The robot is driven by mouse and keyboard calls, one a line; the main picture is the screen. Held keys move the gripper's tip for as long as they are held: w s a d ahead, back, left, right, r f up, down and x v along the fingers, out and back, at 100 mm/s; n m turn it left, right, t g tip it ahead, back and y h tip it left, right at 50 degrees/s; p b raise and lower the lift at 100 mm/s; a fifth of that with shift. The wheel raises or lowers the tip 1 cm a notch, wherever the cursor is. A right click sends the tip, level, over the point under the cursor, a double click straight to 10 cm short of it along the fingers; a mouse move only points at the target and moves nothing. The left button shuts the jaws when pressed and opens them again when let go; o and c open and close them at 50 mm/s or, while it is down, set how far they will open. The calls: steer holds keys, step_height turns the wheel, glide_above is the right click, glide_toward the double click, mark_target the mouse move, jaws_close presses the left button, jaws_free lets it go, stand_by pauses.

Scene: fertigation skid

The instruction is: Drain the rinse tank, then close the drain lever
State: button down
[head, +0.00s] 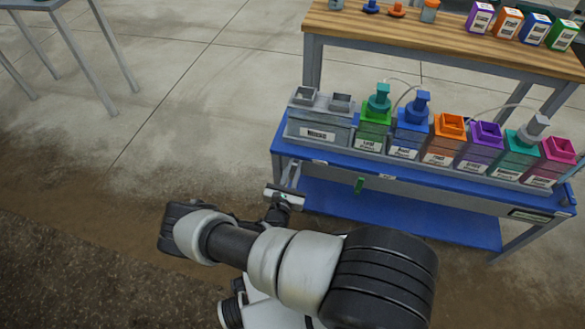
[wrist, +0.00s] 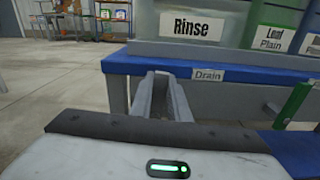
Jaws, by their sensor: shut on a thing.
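The rinse tank (head: 340,143) is a grey box with two square necks, at the left end of the blue-topped skid. In the wrist view, the tank (wrist: 150,25) carries a "Rinse" label. A "Drain" label (wrist: 208,75) is on the skid's front edge below it. My gripper (head: 291,172) reaches to that edge, left of the label. Its two grey fingers (wrist: 165,78) are close together, shut on what appears to be the drain lever, which is mostly hidden between them. The liquid level in the tank cannot be made out.
A green lever (head: 359,185) hangs from the skid front to the right of my gripper. Several coloured tanks stand in a row right of the rinse tank. A wooden bench (head: 450,45) with small boxes stands behind. Open floor (head: 190,100) lies to the left.

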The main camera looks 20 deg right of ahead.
steer(key=shift+w+a+r+n, duration=0.15)
steer(key=shift+w+n, duration=0.1)
steer(key=shift+n, duration=0.25)
steer(key=c, duration=1.7)
jaws_free()
steer(key=shift+s+a, duration=0.1)
steer(key=shift+s, duration=0.05)
